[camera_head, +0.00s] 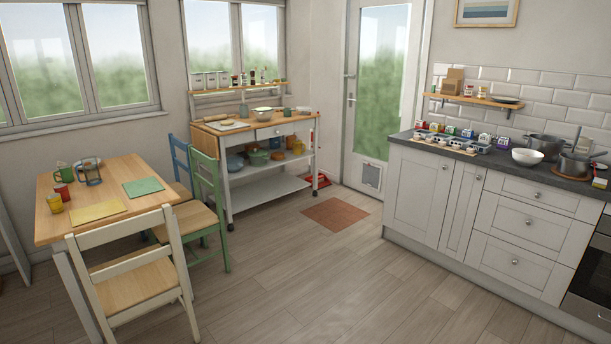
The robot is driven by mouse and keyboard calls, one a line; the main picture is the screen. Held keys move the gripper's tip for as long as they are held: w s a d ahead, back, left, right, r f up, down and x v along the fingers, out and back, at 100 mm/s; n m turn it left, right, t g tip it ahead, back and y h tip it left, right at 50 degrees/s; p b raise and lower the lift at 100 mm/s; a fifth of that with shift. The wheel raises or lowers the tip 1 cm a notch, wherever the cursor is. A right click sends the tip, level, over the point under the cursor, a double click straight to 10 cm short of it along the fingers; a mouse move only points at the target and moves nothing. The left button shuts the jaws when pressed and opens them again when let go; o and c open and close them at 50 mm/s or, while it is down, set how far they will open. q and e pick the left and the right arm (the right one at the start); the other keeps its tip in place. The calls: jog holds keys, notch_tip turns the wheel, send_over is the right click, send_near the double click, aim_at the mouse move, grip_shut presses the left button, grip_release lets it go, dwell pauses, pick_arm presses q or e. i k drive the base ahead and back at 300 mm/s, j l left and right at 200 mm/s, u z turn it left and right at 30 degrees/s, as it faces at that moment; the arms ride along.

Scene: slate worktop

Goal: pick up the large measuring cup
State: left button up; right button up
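A row of several small cup-like items (447,142) stands near the front edge of the slate worktop, towards its left end. They are too small in the picture for me to tell which, if any, is the large measuring cup. Neither of my grippers is in view.
The slate worktop (480,157) also holds several small cartons (485,141), a white bowl (527,157) and dark pots (574,164). White cabinets (420,198) stand below. A trolley (262,188) and a dining table (110,222) with chairs stand left. The middle floor is clear.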

aim_at(288, 112)
jog(key=i, duration=7.15)
jog(key=i+z, duration=0.1)
jog(key=i, duration=0.4)
jog(key=i+j+z, duration=0.15)
jog(key=i, duration=0.3)
